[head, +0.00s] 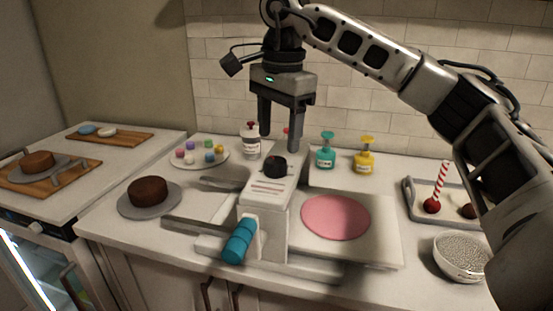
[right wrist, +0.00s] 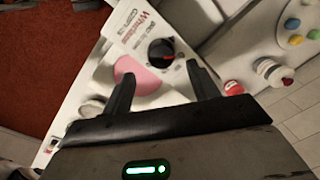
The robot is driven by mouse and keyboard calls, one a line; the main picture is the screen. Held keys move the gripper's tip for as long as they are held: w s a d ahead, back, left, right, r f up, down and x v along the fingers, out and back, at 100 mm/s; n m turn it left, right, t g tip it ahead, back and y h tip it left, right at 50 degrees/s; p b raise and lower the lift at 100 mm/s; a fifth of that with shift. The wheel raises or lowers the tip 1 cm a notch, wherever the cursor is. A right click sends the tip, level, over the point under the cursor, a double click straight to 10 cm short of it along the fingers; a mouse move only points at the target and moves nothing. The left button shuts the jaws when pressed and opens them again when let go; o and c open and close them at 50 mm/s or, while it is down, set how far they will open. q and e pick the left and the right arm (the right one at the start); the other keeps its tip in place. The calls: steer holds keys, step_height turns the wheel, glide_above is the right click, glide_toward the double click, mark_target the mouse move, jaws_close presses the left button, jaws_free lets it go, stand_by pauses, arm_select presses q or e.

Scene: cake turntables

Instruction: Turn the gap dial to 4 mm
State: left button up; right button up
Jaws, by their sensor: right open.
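The gap dial (head: 275,167) is a round black knob with a small red mark, on top of the white dough sheeter (head: 266,190). In the right wrist view the dial (right wrist: 160,52) sits beyond and between my fingers. Its scale and setting are too small to read. My right gripper (head: 280,142) is open and empty, pointing down above the dial, with its fingers apart from it as far as I can see. It also shows in the right wrist view (right wrist: 161,74). My left gripper is not in view.
A brown cake (head: 147,191) stands to the left. Teal (head: 325,154) and yellow (head: 364,158) bottles stand behind. A bowl (head: 460,258) sits at right.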

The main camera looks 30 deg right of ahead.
mark_target(277, 160)
steer(key=shift+w+f, duration=0.15)
steer(key=shift+f, duration=1.15)
steer(key=shift+w+f, duration=0.1)
steer(key=shift+f, duration=1.2)
steer(key=c, duration=1)
